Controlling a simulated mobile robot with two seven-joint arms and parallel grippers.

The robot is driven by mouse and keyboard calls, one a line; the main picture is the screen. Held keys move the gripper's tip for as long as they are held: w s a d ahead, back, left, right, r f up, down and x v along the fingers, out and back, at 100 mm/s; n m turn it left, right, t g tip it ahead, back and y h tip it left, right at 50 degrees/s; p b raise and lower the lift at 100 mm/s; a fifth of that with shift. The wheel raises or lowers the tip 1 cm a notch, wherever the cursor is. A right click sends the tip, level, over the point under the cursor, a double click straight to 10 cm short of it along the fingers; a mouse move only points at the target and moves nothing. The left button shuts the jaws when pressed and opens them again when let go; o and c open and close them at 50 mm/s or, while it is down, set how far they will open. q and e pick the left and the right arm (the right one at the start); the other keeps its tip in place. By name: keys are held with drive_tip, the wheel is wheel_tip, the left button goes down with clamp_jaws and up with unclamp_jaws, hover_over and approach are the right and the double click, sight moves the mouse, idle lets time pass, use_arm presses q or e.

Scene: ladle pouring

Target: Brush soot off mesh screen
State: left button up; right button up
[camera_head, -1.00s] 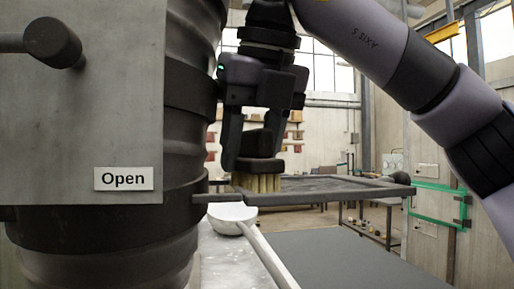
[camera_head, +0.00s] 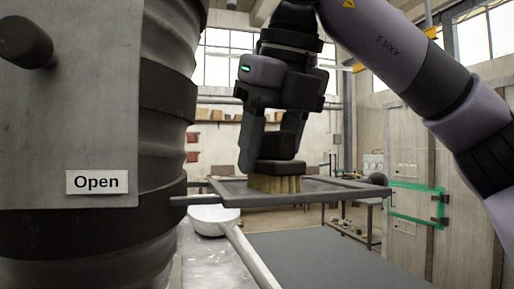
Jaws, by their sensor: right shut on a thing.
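My right gripper (camera_head: 270,150) points down and is shut on a dark-backed brush (camera_head: 277,167) with tan bristles (camera_head: 274,184). The bristles are over the dark framed mesh screen (camera_head: 330,193) and seem to touch it, near its left half. The screen lies roughly level, with its left end close to the dark furnace-like cylinder. The mesh surface is seen at a low angle, so any soot cannot be made out. My left gripper is not in view.
A dark ribbed cylinder (camera_head: 165,95) with a grey panel and an "Open" label (camera_head: 97,182) fills the left side. A white ladle (camera_head: 214,219) with a long handle lies below the screen, over a light bench. A dark flat surface (camera_head: 320,260) is at the bottom right.

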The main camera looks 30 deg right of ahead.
drive_tip(key=shift+s+d+f, duration=0.1)
drive_tip(key=shift+s+d, duration=0.15)
drive_tip(key=shift+d, duration=0.35)
drive_tip(key=shift+s+d+f, duration=0.1)
drive_tip(key=shift+s+d, duration=0.1)
drive_tip(key=shift+d, duration=0.35)
drive_tip(key=shift+s+d+r, duration=0.1)
drive_tip(key=shift+s+d, duration=0.25)
drive_tip(key=shift+d, duration=0.75)
drive_tip(key=shift+s+d+r, duration=0.1)
drive_tip(key=shift+s+d, duration=0.2)
drive_tip(key=shift+d, duration=0.8)
drive_tip(key=shift+s+d+r, duration=0.1)
drive_tip(key=shift+s+d, duration=0.25)
drive_tip(key=shift+d, duration=0.75)
wheel_tip(320, 180, up, 6)
drive_tip(key=shift+a, duration=0.1)
